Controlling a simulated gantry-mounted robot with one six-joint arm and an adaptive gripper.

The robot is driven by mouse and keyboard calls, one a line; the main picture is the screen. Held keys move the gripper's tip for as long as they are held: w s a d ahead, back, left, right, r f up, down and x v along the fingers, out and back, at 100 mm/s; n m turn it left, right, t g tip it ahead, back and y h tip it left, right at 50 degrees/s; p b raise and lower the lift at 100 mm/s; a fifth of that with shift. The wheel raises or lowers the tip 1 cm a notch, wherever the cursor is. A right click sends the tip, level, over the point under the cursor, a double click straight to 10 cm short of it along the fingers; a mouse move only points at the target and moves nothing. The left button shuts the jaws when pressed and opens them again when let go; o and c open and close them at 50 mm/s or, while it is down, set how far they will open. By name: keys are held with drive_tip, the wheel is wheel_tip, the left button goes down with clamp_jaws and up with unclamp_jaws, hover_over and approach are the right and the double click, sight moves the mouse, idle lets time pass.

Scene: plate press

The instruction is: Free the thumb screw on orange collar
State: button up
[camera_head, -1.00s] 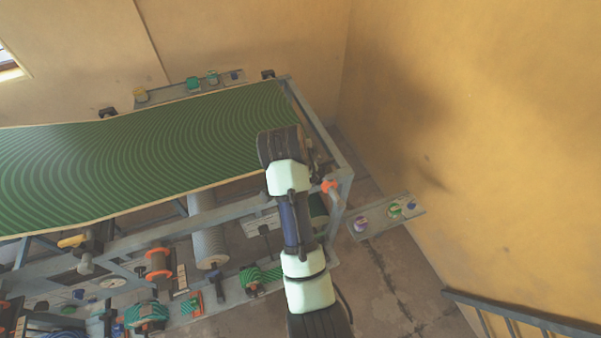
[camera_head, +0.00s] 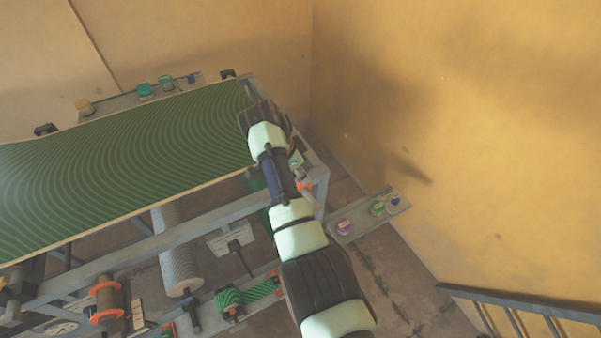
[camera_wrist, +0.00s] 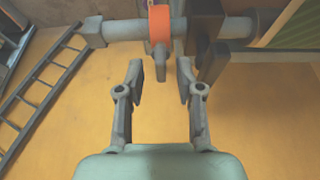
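The orange collar (camera_wrist: 159,24) sits around a grey shaft (camera_wrist: 126,30) at the top of the wrist view. A grey thumb screw (camera_wrist: 160,62) sticks out below the collar. My gripper (camera_wrist: 161,78) is open and empty, with one finger on each side of the screw in the picture. Neither finger clearly touches it, and I cannot tell the depth gap. In the head view a small part of the orange collar (camera_head: 304,186) shows beside my arm at the machine's right end. My gripper's fingers are hidden there by my arm.
A dark bracket (camera_wrist: 205,28) stands close to the collar's right. The green belt (camera_head: 130,145) covers the machine's top. A plate with knobs (camera_head: 366,217) juts out to the right, below the yellow wall. A dark ladder-like railing (camera_head: 520,304) lies at the lower right.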

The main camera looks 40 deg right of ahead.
drive_tip(key=shift+d+f, duration=0.1)
drive_tip(key=shift+f, duration=0.05)
clamp_jaws()
drive_tip(key=shift+p, duration=0.45)
